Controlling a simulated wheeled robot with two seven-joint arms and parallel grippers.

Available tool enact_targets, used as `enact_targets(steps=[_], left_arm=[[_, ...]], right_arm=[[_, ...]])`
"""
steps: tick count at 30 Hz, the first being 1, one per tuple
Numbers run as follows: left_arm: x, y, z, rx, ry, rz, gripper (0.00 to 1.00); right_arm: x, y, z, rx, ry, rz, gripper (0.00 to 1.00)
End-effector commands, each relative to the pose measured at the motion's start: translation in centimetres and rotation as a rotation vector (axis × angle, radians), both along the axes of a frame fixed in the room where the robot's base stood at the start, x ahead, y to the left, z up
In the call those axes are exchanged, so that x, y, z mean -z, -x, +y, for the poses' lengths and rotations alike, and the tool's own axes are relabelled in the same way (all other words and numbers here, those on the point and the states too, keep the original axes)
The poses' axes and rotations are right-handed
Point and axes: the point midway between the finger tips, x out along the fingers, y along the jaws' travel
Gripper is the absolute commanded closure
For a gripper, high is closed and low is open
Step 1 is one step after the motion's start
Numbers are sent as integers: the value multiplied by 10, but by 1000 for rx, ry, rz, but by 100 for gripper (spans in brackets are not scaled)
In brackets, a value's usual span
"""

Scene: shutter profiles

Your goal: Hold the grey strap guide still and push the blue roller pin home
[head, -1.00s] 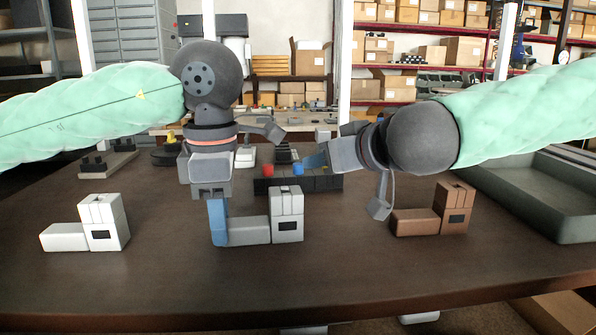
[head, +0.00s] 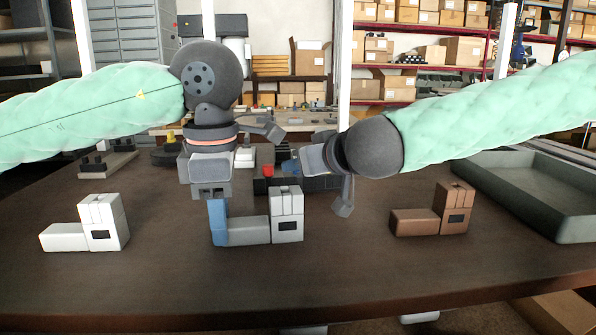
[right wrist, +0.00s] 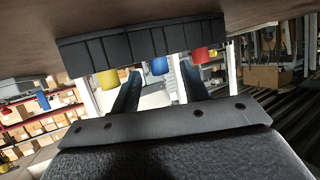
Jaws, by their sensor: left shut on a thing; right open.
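The grey strap guide (head: 250,232) is the middle block on the table, with a low arm on the left and a taller part on the right. My left gripper (head: 217,240) points down and is shut on the low arm's left end. The blue roller pin (right wrist: 160,65) is in the dark rack (right wrist: 140,42) in the right wrist view, between yellow and red pins. My right gripper (head: 290,166) is open at the rack; its two fingers (right wrist: 160,76) lie on either side of the blue pin in the right wrist view. In the head view the blue pin cannot be told from the fingers.
A white guide (head: 104,222) stands at left and a brown guide (head: 453,210) at right. A red pin (head: 267,170) shows at the rack. A grey-green tray (head: 575,229) is at the far right. The table front is clear.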

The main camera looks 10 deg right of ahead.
Motion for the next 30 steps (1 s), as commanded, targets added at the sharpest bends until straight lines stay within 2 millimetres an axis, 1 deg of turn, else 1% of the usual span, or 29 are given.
enact_targets(steps=[6,8,9,13,23,26,30], left_arm=[[0,0,0,0,0,0,91],[0,0,0,0,0,0,91],[0,0,0,0,0,0,91],[0,0,0,0,0,0,91],[0,0,0,0,0,0,91],[0,0,0,0,0,0,91],[0,0,0,0,0,0,91]], right_arm=[[0,0,0,0,0,0,55],[0,0,0,0,0,0,67],[0,0,0,0,0,0,75],[0,0,0,0,0,1,100],[-2,0,0,0,0,0,100],[-8,0,0,1,0,0,100],[-25,0,0,0,0,-2,100]])
